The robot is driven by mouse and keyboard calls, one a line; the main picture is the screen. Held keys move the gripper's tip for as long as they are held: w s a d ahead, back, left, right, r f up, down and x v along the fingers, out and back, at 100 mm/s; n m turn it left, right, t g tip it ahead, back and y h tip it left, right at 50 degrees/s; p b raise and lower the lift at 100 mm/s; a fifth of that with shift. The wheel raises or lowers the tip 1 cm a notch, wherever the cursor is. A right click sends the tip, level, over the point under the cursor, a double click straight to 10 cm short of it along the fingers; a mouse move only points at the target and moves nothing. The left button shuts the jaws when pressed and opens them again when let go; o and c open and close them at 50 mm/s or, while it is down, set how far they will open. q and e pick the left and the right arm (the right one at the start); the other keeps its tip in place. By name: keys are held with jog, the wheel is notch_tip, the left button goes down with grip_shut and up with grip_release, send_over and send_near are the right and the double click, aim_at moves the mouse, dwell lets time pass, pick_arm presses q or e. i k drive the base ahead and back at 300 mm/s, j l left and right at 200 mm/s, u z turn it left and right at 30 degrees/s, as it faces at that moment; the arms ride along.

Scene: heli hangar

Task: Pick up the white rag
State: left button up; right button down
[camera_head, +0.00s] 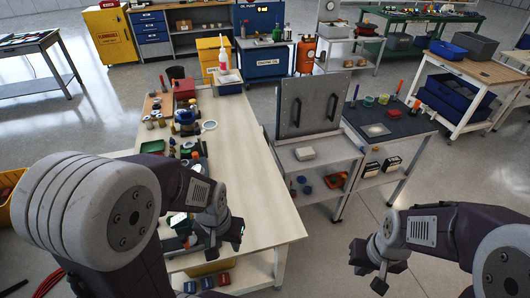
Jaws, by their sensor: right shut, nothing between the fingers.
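A flat pale piece (376,130) lies on the dark top of the small cart right of centre; it may be the white rag, but it is too small to be sure. A whitish block-like item (305,153) sits on the cart beside it. My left gripper (226,240) is over the near right part of the long pale table, partly behind my own arm; its jaw opening is unclear. My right gripper (377,270) is shut and empty above the floor, in front of the carts and well short of the pale piece.
The long pale table (262,200) holds tools, cups and a red box (184,88) along its left side. An upright grey panel (312,103) with handles stands on the middle cart. Bottles and cups stand on the dark cart top (400,122).

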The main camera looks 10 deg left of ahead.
aim_at(306, 153)
jog(key=u, duration=5.3)
jog(key=z, duration=5.3)
jog(key=i+l+u, duration=0.5)
jog(key=l, duration=0.2)
jog(key=l+u, duration=0.25)
jog(key=l, duration=0.15)
jog(key=i+l+u, duration=0.25)
jog(key=l, duration=0.2)
jog(key=l+u, duration=0.25)
jog(key=l, duration=0.15)
